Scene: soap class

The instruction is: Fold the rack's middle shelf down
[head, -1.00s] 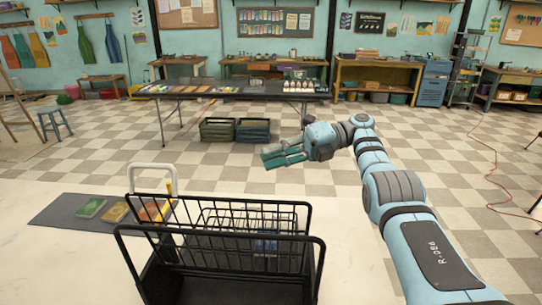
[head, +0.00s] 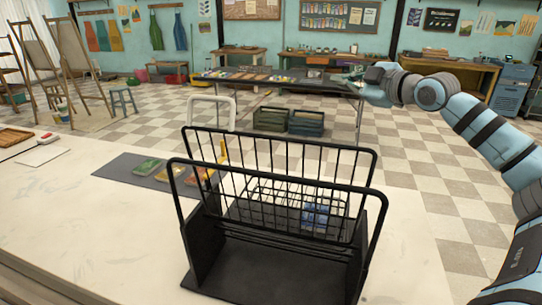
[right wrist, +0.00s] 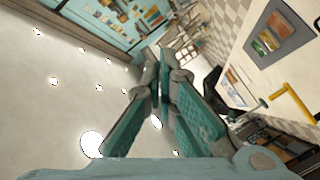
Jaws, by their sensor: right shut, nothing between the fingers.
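The black rack (head: 250,270) stands on the white table in the middle of the head view. It has a dark flat base, dark end panels and upright wire panels with rounded top rails. I cannot tell clearly which part is the middle shelf; a wire panel (head: 290,143) stands upright on its far side. My right gripper (head: 372,88) is raised behind and right of the rack, clear of it. In the right wrist view its teal fingers (right wrist: 163,62) are shut and empty. Part of the rack (right wrist: 275,138) shows there at lower right. My left gripper is not in view.
A grey mat (head: 120,168) with several coloured soap bars lies left of the rack. A blue block (head: 316,214) shows through its wires. A white-handled frame (head: 211,98) and a yellow piece (head: 222,150) stand behind.

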